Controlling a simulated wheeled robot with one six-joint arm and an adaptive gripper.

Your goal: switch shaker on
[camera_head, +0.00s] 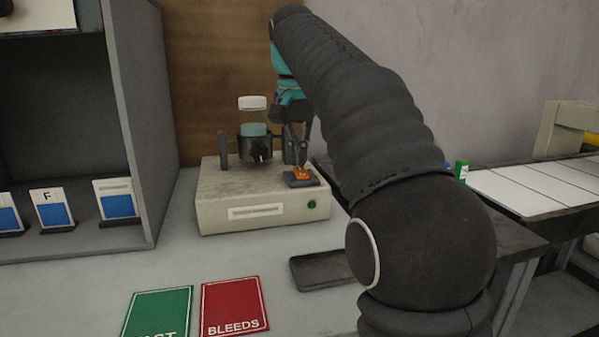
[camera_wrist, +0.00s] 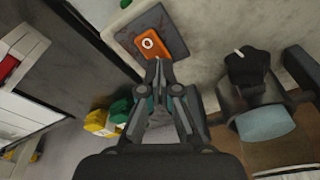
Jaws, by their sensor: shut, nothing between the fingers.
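The shaker (camera_head: 262,208) is a pale box on the bench with a blank label strip on its front. A clamp on top holds a jar of blue-green liquid with a white lid (camera_head: 253,103). An orange rocker switch (camera_head: 301,174) with a white ring mark sits on a dark plate at the shaker's top right; it also shows in the wrist view (camera_wrist: 148,42). A green lamp (camera_head: 312,204) is on the front face. My gripper (camera_wrist: 159,64) is shut and empty, its tips at the near end of the switch. I cannot tell whether they touch it.
A green card (camera_head: 158,312) and a red "BLEEDS" card (camera_head: 234,305) lie on the bench in front. A dark tray (camera_head: 322,270) lies right of them. A grey shelf (camera_head: 143,120) with cards stands at left. White panels (camera_head: 535,187) lie on the right-hand table.

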